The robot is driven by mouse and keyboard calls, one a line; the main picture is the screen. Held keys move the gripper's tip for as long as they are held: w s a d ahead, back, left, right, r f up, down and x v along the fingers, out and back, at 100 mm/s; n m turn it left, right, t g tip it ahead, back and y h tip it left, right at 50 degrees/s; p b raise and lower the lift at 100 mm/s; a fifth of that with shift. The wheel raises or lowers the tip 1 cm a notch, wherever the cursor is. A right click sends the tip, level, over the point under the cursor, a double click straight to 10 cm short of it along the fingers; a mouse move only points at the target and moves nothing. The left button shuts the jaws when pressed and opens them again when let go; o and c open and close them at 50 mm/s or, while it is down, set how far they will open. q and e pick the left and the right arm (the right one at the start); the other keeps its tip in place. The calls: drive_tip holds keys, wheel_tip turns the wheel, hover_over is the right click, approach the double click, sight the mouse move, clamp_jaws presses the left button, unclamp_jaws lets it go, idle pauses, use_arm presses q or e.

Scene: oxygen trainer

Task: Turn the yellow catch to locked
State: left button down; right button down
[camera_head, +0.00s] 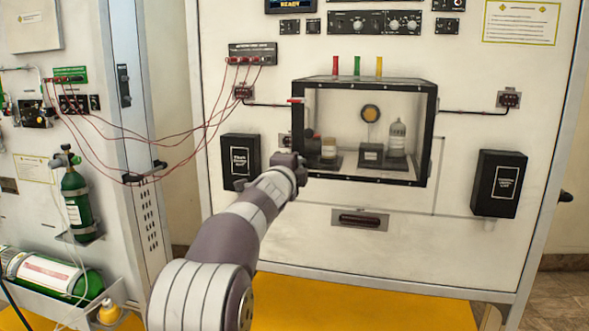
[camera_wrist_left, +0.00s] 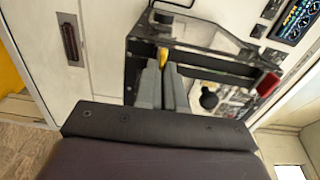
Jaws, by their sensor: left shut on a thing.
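The yellow catch (camera_wrist_left: 163,56) shows as a small yellow piece at the fingertips in the left wrist view. My left gripper (camera_wrist_left: 161,72) is shut on it, with its two grey fingers close together. In the head view the left gripper (camera_head: 292,160) is at the left edge of the black-framed clear box (camera_head: 431,135). The catch is hidden behind my wrist there. I cannot tell the catch's turned position. My right gripper is not in view.
A black box (camera_head: 240,161) is left of my wrist. Red cables (camera_head: 200,125) run to the left panel. The panel below the clear box is mostly bare.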

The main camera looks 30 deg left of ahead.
use_arm(q)
drive_tip(key=shift+f, duration=0.1)
idle(0.5)
drive_tip(key=c, duration=1.3)
unclamp_jaws()
drive_tip(key=shift+o, duration=0.2)
drive_tip(key=shift+s, duration=0.1)
drive_tip(key=b+v, duration=0.2)
drive_tip(key=v, duration=1)
drive_tip(key=shift+s, duration=0.25)
drive_tip(key=shift+d, duration=0.1)
